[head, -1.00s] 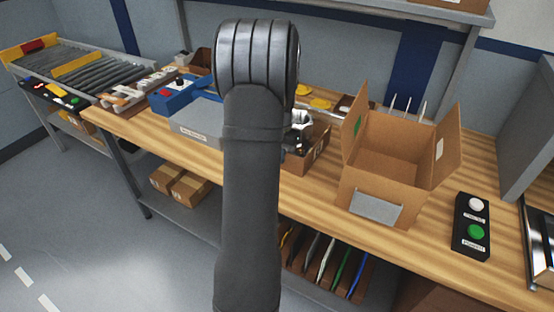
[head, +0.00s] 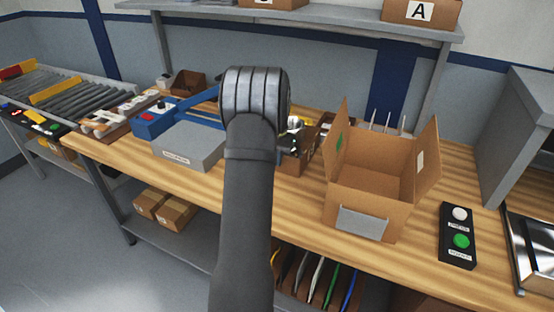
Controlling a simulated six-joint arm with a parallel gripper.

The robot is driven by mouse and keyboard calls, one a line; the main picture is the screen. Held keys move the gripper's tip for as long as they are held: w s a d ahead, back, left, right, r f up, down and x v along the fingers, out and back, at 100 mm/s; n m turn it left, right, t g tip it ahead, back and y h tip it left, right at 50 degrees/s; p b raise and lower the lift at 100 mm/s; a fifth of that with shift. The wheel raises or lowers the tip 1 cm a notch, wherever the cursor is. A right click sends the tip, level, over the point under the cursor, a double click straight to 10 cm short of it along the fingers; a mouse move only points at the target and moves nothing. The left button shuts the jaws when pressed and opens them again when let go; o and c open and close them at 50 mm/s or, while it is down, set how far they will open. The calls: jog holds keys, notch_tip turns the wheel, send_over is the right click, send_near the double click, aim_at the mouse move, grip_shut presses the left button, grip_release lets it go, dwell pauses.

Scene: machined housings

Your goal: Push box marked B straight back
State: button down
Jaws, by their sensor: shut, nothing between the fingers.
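A cardboard box (head: 273,4) stands on the grey shelf above the bench, cut off by the top edge of the head view. Only the bottom of a dark letter on its white label shows, so I cannot read for certain whether it is B. A second cardboard box (head: 421,12), marked A, stands on the same shelf to the right. My arm's dark links rise through the middle of the view, below the shelf.
The grey shelf (head: 330,22) runs over the wooden bench. An open carton (head: 368,190) stands on the bench right of my arm, beside a button box (head: 457,235). A grey case (head: 189,146) lies left of my arm. A grey cabinet (head: 512,135) stands at the right.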

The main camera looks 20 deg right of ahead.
jog(key=s+a, duration=0.3)
jog(key=shift+r, duration=0.15)
notch_tip(320, 180, up, 10)
jog(key=shift+w+d, duration=0.1)
notch_tip(320, 180, down, 9)
jog(key=shift+f, duration=0.1)
jog(key=shift+w+d+f, duration=0.3)
jog(key=shift+w+d, duration=0.2)
jog(key=shift+w+d+f, duration=0.3)
jog(key=shift+w+d, duration=0.15)
jog(key=shift+w, duration=0.05)
jog(key=shift+w+d, duration=0.45)
jog(key=shift+s, duration=0.1)
jog(key=shift+a, duration=0.15)
